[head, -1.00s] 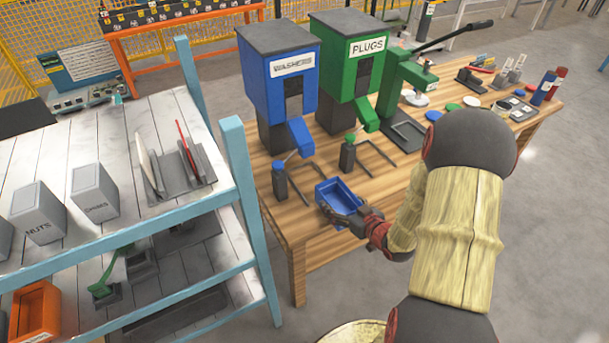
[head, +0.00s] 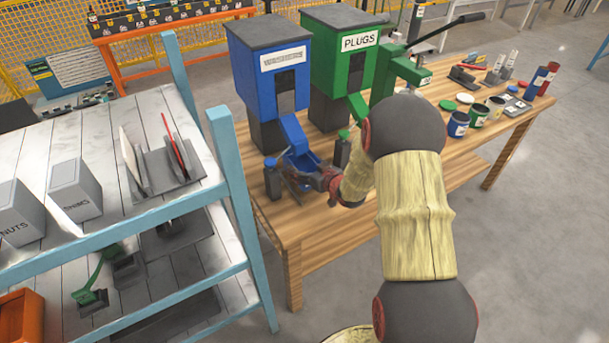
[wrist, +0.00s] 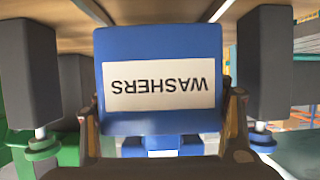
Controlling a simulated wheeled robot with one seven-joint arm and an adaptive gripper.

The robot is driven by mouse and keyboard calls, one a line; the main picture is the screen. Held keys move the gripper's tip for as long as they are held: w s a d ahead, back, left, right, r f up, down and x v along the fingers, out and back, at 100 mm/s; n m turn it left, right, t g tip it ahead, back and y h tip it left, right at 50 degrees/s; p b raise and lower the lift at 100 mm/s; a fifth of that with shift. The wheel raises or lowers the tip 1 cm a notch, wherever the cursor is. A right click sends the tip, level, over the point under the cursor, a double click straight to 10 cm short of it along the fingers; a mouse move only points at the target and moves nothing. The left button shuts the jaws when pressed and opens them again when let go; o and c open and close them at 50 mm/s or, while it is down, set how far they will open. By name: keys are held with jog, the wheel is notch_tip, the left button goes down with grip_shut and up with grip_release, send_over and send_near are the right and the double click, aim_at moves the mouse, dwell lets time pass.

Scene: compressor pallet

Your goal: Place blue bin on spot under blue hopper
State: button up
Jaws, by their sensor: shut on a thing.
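The blue bin (head: 311,161) is low over the wooden bench, just below the chute of the blue hopper (head: 268,75). In the wrist view the bin (wrist: 160,45) fills the middle, its WASHERS label upside down. My gripper (head: 318,180) is shut on the bin, with fingers on either side of it in the wrist view (wrist: 164,105). The spot under the hopper is mostly hidden by the bin and gripper. A blue-knobbed dark post (head: 272,180) stands left of the bin. I cannot tell whether the bin touches the bench.
The green PLUGS hopper (head: 340,65) stands right of the blue one, with a green-knobbed post (head: 342,150) close to my gripper. A blue-framed shelf (head: 240,200) is at left. Paint cans (head: 458,124) stand on the bench (head: 330,235) at right.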

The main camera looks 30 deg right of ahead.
aim_at(301, 170)
jog(key=shift+f+b, duration=0.7)
jog(key=shift+f, duration=0.9)
jog(key=shift+f, duration=0.1)
jog(key=o, duration=1.2)
jog(key=shift+o, duration=0.2)
